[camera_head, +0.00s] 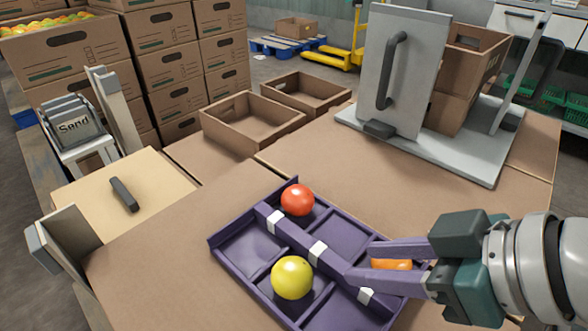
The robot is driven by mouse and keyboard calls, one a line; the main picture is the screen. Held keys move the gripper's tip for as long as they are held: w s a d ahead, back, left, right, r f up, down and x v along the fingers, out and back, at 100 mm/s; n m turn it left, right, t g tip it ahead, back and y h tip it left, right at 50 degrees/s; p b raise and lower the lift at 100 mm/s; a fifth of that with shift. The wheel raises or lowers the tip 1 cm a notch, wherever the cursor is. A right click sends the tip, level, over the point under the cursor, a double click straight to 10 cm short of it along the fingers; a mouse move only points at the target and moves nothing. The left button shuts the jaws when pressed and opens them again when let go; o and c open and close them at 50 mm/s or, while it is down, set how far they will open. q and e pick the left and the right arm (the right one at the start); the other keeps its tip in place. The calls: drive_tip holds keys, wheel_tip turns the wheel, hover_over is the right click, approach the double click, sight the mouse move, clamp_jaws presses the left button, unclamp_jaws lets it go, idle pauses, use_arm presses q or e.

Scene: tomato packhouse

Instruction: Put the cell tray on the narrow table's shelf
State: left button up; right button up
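The purple cell tray (228,263) lies on the brown table in front of me, with a purple bar with white bands across its middle. A red tomato (298,200), a yellow tomato (292,278) and an orange tomato (392,265) sit in its cells. My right gripper (360,264) comes in from the right over the tray's right part. Its fingers are apart, with the orange tomato showing between them and one fingertip overlapping the bar; I cannot tell whether it touches. My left gripper is not in view. I cannot make out the narrow table's shelf.
A grey stand (470,155) with an upright handled panel (405,70) is at the back right. Two open cardboard boxes (255,120) are behind the tray. A pale board with a dark handle (124,194) and a "Send" rack (75,127) are at left. Cardboard is clear between tray and stand.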

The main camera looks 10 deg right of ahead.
sight(340, 264)
drive_tip(key=shift+w+a+f, duration=0.25)
drive_tip(key=shift+w+f, duration=0.05)
drive_tip(key=shift+f, duration=0.1)
drive_tip(key=b+x, duration=0.2)
drive_tip(key=x, duration=0.1)
drive_tip(key=b+x, duration=0.1)
drive_tip(key=shift+d+f, duration=0.2)
drive_tip(key=shift+f, duration=0.25)
drive_tip(key=shift+w+a+f, duration=0.2)
clamp_jaws()
